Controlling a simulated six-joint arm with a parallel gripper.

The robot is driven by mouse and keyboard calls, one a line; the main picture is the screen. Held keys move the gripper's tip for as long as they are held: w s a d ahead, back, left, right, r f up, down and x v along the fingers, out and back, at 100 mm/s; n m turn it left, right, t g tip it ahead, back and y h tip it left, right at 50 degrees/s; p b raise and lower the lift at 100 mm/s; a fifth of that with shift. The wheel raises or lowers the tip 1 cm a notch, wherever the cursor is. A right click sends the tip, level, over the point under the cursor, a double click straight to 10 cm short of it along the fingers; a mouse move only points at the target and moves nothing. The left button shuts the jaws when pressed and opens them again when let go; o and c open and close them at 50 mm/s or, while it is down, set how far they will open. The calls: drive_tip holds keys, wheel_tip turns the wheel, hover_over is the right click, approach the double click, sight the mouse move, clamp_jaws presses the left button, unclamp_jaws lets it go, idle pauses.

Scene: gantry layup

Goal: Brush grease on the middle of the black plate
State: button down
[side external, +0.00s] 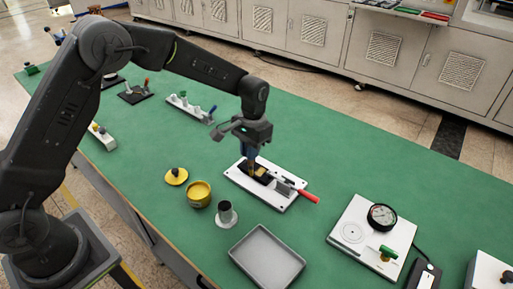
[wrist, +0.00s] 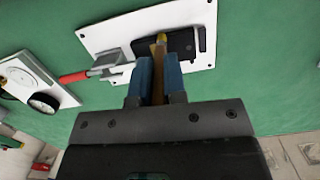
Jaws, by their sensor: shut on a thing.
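My gripper (side external: 251,150) is shut on a slim brush (wrist: 160,45) with a tan handle and a yellowish tip, pointing down over the fixture. The black plate (wrist: 183,42) lies on a white base plate (side external: 285,202), which also shows in the wrist view (wrist: 110,34). The brush tip appears at or just above the plate, near its clamp-side end in the wrist view; I cannot tell if they touch. A clamp with a red handle (side external: 308,196) sits beside the plate. An open tin of yellow grease (side external: 200,191) stands left of the fixture.
A yellow lid with a black knob (side external: 176,177) lies beside the tin. A grey cup (side external: 227,216) and an empty grey tray (side external: 267,258) stand in front. A dial gauge unit (side external: 350,234) is at right. A rack of small items (side external: 188,107) stands behind.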

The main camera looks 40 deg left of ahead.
drive_tip(key=shift+w, duration=3)
drive_tip(key=shift+s+a+r, duration=0.1)
drive_tip(key=shift+s+a, duration=0.05)
drive_tip(key=shift+s, duration=2.9)
drive_tip(key=shift+r, duration=4)
drive_tip(key=shift+w, duration=0.1)
